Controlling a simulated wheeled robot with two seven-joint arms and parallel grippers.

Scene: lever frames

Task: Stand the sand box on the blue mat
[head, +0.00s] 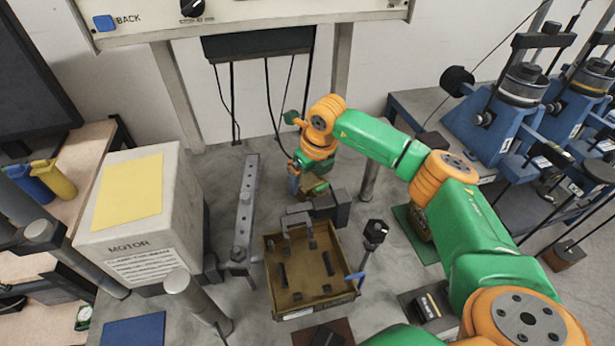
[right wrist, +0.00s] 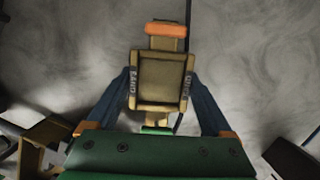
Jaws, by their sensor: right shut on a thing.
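The sand box (right wrist: 162,82) is a tan block with SAND lettering on its sides, with an orange part (right wrist: 166,30) at its far end. My right gripper (right wrist: 161,98) is shut on it, one blue finger on each side. In the head view my right gripper (head: 309,184) is at the back middle of the grey bench, beyond the brown tray; the box is small and mostly hidden there. The blue mat (head: 133,330) lies flat at the front left, partly cut off by the picture edge, with nothing seen on it. My left gripper is not in view.
A brown open tray (head: 272,290) with dark pieces stands between my right gripper and the bench front. A pale MOTOR housing (head: 145,225) and a metal post (head: 200,303) stand near the mat. A grey bar (head: 246,205) and a black-knobbed post (head: 372,245) flank the tray.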

